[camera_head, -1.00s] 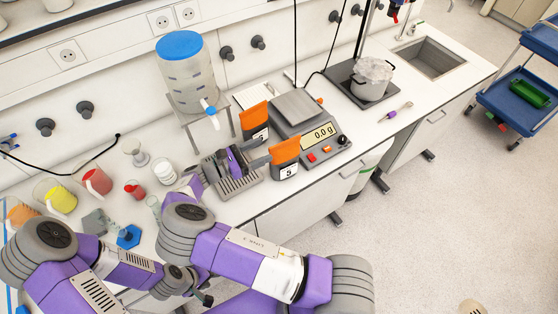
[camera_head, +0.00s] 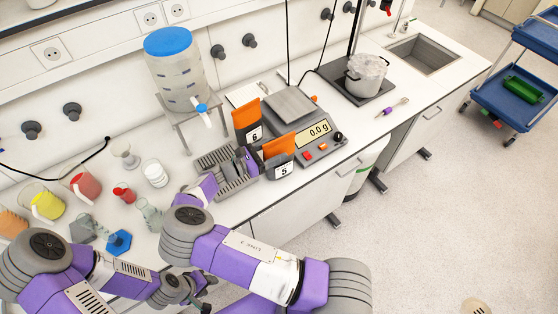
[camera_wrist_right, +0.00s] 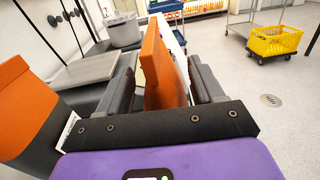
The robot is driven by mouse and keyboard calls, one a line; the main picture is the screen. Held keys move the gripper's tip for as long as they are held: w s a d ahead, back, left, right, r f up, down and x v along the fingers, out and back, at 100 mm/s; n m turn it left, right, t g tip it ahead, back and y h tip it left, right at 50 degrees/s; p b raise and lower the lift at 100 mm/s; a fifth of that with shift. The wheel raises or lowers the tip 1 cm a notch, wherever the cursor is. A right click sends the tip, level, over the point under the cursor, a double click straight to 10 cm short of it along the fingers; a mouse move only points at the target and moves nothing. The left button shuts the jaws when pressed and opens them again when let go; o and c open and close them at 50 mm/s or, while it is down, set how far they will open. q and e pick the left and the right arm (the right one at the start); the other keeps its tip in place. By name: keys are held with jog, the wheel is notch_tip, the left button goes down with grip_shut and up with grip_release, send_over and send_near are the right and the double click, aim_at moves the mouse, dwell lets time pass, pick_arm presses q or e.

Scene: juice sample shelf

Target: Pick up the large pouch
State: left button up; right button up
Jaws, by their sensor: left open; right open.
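An orange and dark grey pouch labelled 5 (camera_head: 281,156) stands upright on the bench in front of the scale. A similar pouch labelled 6 (camera_head: 247,122) stands behind it; its orange top fills the left edge of the right wrist view (camera_wrist_right: 28,105). I cannot tell which is larger by make. My right gripper (camera_head: 263,158) is open around pouch 5. In the right wrist view, the orange pouch top (camera_wrist_right: 160,65) stands between its two fingers, with a gap at the right finger. My left gripper (camera_head: 198,293) is open and empty, low near the bench's front edge.
A scale (camera_head: 312,130) reading 0.0 g stands behind and right of the pouches. A grey slotted rack (camera_head: 215,158) lies left of them, below a blue-lidded dispenser (camera_head: 180,75). Beakers and glassware, including a red beaker (camera_head: 82,182), stand at left.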

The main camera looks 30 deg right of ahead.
jog(key=shift+d, duration=0.3)
grip_shut()
dwell(1.1)
jog(key=shift+r, duration=0.1)
